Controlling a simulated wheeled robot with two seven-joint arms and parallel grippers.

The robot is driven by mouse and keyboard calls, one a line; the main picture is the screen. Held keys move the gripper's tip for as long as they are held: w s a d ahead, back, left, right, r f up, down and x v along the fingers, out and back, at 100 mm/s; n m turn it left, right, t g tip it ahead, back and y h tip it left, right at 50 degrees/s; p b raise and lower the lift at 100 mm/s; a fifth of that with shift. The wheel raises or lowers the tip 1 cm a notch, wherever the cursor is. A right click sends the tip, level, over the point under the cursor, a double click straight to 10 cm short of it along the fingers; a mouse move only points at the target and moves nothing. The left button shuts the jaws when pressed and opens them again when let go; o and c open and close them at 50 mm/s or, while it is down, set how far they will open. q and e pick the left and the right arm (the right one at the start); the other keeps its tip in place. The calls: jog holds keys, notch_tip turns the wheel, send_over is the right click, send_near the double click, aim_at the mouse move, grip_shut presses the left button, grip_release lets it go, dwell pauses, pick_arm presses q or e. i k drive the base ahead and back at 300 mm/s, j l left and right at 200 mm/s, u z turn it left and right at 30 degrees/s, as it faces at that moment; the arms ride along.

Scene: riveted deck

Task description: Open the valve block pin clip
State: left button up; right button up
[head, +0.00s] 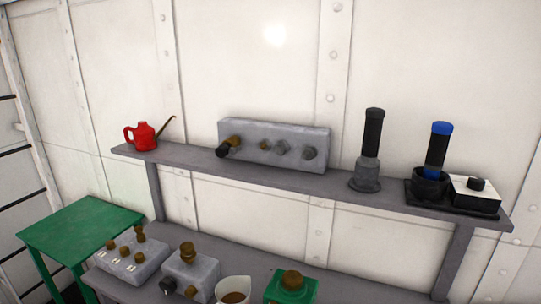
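A long grey block (290,141) sits on the upper shelf, with a brass and black fitting (229,146) at its left end and several small knobs along its front. On the lower bench, a grey block with several brass knobs (130,262) stands at the left. Beside it is a second grey block (197,271) with a brass knob on top and a black knob in front. I cannot tell which of these is the valve block, and no pin clip can be made out. Neither of my grippers is in view.
The upper shelf (195,160) also holds a red oil can (144,136), a black-and-grey cylinder (371,150), a blue-topped cylinder (438,150) and a white-topped box (474,192). Below are a white cup (233,287), a green brass-topped block (292,290) and a green table (80,228).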

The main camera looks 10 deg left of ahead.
aim_at(232, 151)
jog(key=i+j+z, duration=0.1)
jog(key=j+z, duration=0.85)
jog(key=j, duration=0.15)
